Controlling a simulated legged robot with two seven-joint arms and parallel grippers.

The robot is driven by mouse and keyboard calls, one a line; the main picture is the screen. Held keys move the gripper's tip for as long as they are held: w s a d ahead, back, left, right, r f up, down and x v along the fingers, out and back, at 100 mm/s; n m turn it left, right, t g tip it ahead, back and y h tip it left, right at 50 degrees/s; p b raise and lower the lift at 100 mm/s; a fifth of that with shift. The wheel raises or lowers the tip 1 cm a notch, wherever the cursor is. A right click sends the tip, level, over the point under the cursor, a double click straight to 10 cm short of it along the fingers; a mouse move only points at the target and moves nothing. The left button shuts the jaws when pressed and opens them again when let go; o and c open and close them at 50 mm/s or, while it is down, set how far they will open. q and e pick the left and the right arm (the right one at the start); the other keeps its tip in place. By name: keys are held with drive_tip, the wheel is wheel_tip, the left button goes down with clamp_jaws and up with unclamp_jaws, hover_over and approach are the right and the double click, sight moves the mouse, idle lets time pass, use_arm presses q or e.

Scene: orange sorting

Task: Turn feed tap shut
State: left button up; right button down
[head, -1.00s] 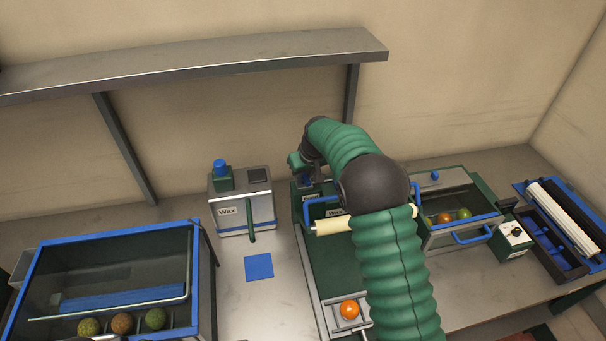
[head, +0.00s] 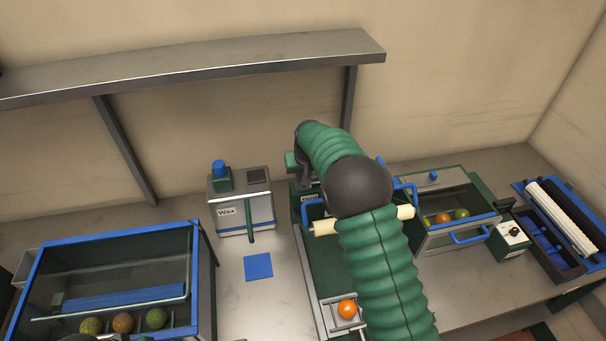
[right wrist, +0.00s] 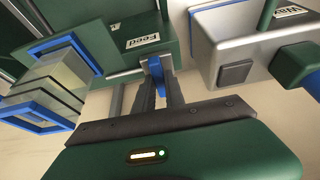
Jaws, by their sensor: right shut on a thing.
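The feed unit, a green box with a "Feed" label (right wrist: 140,43), shows in the right wrist view. Its blue tap (right wrist: 158,80) sticks out below the label, between the fingers of my right gripper (right wrist: 159,76). The gripper is shut on the tap. In the head view my right arm reaches over the green waxing line to the back, where the feed unit (head: 306,198) is partly visible; the fingers and tap are hidden there. My left gripper is not seen.
The grey wax box (head: 230,211) stands just left of the feed unit. A blue-framed bin (head: 197,270) with fruit is at left, and a glazed green box (head: 470,195) with fruit at right. An orange (head: 347,309) sits at the line's front. A shelf (head: 200,68) hangs above.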

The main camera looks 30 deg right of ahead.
drive_tip(key=c, duration=1.4)
unclamp_jaws()
drive_tip(key=shift+f, duration=0.15)
drive_tip(key=b+v, duration=0.2)
drive_tip(key=v, duration=1.4)
drive_tip(key=shift+r, duration=0.4)
